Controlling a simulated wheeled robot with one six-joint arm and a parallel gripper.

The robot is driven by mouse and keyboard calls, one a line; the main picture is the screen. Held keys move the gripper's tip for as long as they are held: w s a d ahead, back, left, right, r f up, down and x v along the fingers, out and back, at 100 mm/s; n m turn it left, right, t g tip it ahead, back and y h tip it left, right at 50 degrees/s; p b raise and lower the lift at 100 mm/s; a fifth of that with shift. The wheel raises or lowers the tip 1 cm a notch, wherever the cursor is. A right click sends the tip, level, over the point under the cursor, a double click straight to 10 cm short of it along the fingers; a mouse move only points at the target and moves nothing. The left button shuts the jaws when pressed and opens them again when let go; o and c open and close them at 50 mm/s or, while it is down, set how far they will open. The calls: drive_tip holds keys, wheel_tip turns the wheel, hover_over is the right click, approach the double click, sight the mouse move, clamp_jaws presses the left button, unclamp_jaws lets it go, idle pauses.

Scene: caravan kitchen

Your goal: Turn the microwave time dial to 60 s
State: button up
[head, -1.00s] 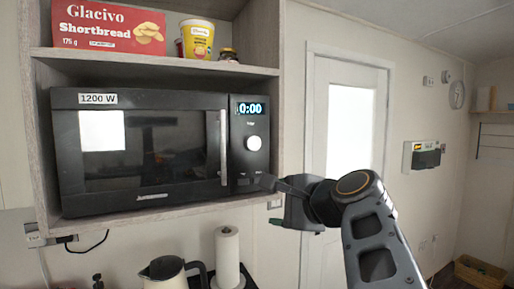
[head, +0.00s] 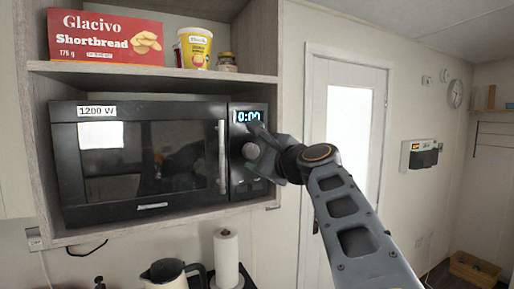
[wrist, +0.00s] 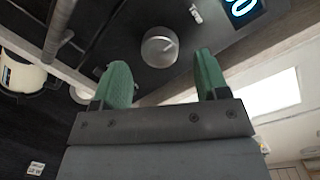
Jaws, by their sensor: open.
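The black microwave (head: 140,160) sits on the shelf in the head view, its door closed. Its display (head: 248,116) reads 0:00. The round silver time dial (head: 251,151) is on the control panel below the display, partly covered by my gripper (head: 256,142). In the wrist view the dial (wrist: 160,47) shows clear, with a small pointer mark on its face. My gripper (wrist: 162,80) is open, its two green fingertips apart and empty. The dial lies ahead of the gap between them, and the fingers do not appear to touch it.
The vertical door handle (head: 222,157) stands out left of the panel. A shortbread box (head: 105,37), a yellow tub (head: 194,47) and a small jar (head: 227,62) stand on the shelf above. A kettle (head: 165,274) and paper roll (head: 226,258) stand below.

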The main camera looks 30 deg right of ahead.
sight(251, 151)
drive_tip(key=shift+w+a, duration=0.15)
drive_tip(key=shift+w, duration=0.95)
drive_tip(key=c, duration=0.9)
drive_tip(key=shift+m, duration=0.3)
drive_tip(key=m+p, duration=0.1)
drive_tip(key=m, duration=0.4)
drive_tip(key=shift+f+m+t, duration=0.1)
drive_tip(key=shift+m+t, duration=0.3)
drive_tip(key=shift+c, duration=0.2)
drive_tip(key=m, duration=0.3)
drive_tip(key=m+p, duration=0.1)
drive_tip(key=m, duration=0.1)
drive_tip(key=shift+a+m+t+h, duration=0.1)
drive_tip(key=shift+m+t+h, duration=0.2)
drive_tip(key=shift+m+h, duration=0.1)
